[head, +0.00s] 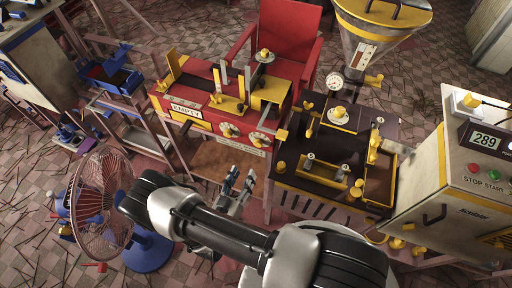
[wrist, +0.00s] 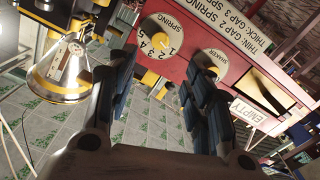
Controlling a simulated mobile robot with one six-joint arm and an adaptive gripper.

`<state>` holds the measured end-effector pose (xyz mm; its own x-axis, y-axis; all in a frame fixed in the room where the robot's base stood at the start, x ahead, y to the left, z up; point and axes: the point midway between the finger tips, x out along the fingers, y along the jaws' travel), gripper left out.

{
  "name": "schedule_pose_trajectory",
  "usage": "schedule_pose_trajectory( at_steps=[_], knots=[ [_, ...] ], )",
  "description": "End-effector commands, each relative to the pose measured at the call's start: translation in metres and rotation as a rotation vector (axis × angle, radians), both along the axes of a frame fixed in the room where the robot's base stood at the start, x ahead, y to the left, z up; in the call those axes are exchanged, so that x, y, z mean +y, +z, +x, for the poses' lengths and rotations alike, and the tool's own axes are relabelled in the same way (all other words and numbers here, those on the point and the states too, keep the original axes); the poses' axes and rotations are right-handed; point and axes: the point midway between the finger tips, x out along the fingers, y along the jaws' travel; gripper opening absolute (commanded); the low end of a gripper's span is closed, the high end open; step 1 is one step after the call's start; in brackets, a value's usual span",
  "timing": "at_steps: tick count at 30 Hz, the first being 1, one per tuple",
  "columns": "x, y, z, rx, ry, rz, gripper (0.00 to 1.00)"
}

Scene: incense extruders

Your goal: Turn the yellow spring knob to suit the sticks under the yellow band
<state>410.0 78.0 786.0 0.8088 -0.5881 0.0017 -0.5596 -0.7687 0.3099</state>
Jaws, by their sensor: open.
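The spring dial is a white disc marked SPRING on the front of the red machine (head: 203,114). Its yellow knob (wrist: 164,46) is in the wrist view, upper middle, with numbers including 2 to 5 around it; its exact setting is unclear. In the head view the spring dial (head: 261,140) is the right one of two. My gripper (head: 238,184) is open and empty, below and in front of the dials. In the wrist view its fingers (wrist: 155,82) are spread, with the dial beyond them, apart from them. I cannot make out sticks under a yellow band.
The shaker dial (wrist: 208,68) sits beside the spring dial. A THIN/THICK gap and spring label (wrist: 255,40) and an EMPTY sign (head: 186,110) are on the machine. A dark machine with yellow fittings (head: 335,150) stands right, a fan (head: 103,190) left. Tiled floor lies below.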

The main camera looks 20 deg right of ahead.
Motion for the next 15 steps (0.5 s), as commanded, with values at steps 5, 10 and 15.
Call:
schedule_pose_trajectory(
  at_steps=[5, 10, 15],
  knots=[
    [-0.025, -0.001, 0.031, 0.000, -0.008, 0.003, 0.47],
    [-0.047, -0.001, 0.062, -0.001, -0.008, 0.003, 0.47],
    [-0.066, -0.001, 0.087, -0.001, -0.004, 0.003, 0.47]
  ],
)
